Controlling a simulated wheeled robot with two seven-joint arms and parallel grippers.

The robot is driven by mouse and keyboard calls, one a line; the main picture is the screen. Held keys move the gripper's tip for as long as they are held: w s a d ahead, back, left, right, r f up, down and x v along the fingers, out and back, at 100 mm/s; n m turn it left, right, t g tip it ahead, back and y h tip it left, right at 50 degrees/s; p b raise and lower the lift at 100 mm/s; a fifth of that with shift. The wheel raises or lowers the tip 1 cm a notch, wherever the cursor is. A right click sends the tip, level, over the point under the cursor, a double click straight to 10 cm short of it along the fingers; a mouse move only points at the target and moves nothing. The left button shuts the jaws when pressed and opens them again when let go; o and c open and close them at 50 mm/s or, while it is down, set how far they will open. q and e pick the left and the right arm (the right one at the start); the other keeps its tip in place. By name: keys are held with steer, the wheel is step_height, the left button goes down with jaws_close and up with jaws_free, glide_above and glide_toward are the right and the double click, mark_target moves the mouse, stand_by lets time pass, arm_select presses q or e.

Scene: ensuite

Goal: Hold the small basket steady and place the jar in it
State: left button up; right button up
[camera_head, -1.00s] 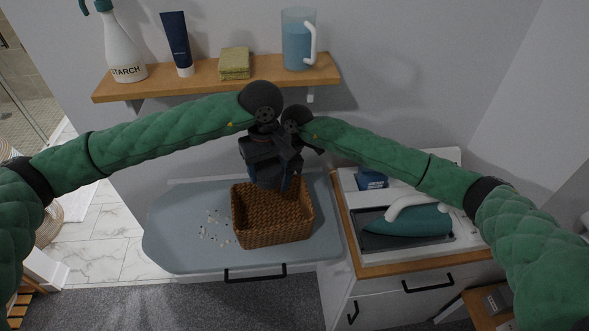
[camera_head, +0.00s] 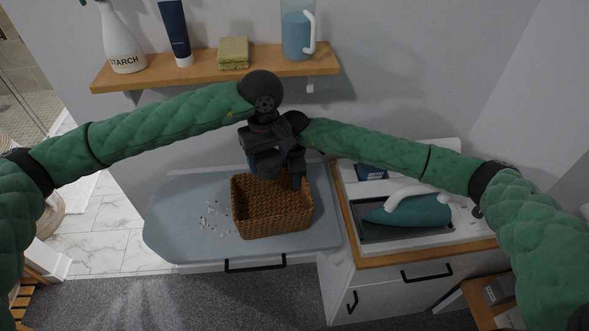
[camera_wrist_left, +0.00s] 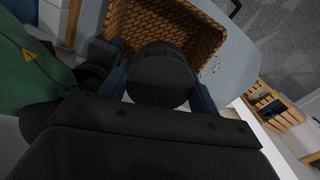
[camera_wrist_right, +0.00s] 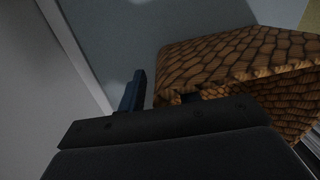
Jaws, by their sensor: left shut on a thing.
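The small brown woven basket (camera_head: 272,224) stands upright on the blue-grey board and looks empty inside. My left gripper (camera_head: 268,172) is above the basket's back edge. In the left wrist view it is shut on a dark, round-topped jar (camera_wrist_left: 160,72), with the basket (camera_wrist_left: 205,45) just beyond. In the head view the jar is hard to tell from the dark gripper. My right gripper (camera_head: 298,182) is at the basket's back right rim. In the right wrist view its fingers are apart, one outside the basket wall (camera_wrist_right: 225,70) and the other partly hidden at the rim.
Small pale bits (camera_head: 213,216) lie on the board (camera_head: 180,240) left of the basket. A teal iron (camera_head: 415,212) rests on the cabinet to the right. A wooden shelf (camera_head: 205,73) with bottles, a sponge and a jug (camera_head: 297,35) is above my arms.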

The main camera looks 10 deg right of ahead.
steer(key=shift+f, duration=0.3)
